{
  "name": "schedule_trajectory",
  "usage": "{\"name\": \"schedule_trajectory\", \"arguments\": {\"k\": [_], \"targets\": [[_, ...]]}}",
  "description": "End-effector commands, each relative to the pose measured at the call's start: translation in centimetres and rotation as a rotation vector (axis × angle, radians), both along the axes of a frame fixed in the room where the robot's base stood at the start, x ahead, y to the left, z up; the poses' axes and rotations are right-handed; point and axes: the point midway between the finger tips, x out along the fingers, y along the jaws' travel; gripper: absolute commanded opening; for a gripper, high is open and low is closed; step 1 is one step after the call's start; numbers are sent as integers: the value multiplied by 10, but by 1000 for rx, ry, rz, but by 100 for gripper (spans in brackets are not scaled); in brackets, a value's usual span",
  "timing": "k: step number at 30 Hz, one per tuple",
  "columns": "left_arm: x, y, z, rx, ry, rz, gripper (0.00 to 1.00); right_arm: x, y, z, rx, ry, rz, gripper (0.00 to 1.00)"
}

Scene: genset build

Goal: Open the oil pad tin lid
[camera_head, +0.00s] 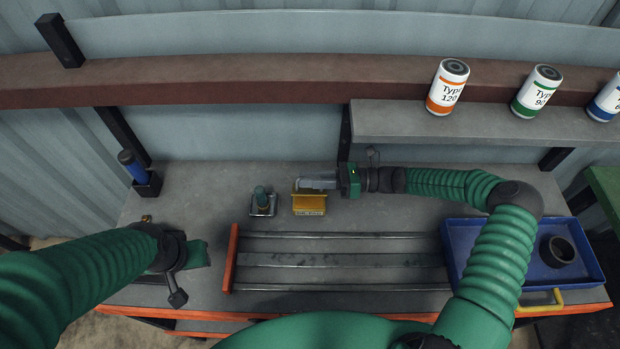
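A small yellow tin (309,205) with a label on its front edge stands on the grey bench, left of the middle. I take it for the oil pad tin. My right gripper (312,183) reaches in from the right, and its grey fingers lie over the tin's back edge. A narrow yellow part shows beside the fingertips. I cannot tell whether the lid is raised or whether the fingers touch it. The finger gap is not clear. My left gripper (190,262) is low over the bench's left front, apart from the tin, its fingers mostly hidden.
A small holder with a green-topped piece (262,202) stands just left of the tin. Metal rails (340,260) with an orange end bar lie in front. A blue tray (580,272) with a dark ring is right. Labelled cans (447,87) stand on the shelf. A blue-handled tool (135,168) stands back left.

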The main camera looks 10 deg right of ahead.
Motion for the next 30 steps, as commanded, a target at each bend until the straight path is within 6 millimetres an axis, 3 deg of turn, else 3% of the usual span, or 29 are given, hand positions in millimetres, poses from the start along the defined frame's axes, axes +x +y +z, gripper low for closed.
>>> {"name": "schedule_trajectory", "arguments": {"k": [2, 17, 20, 30], "targets": [[0, 0, 0, 0, 0, 0, 36, 0, 0, 0, 0, 0, 1, 33], [0, 0, -3, 0, 0, 0, 36, -2, -7, 0, 2, -1, 1, 33], [0, 0, -8, 0, 0, 0, 36, -5, -25, -2, 0, -1, 0, 33], [0, 0, -31, 0, 0, 0, 36, -23, -121, -5, 0, 0, -1, 33]]}}
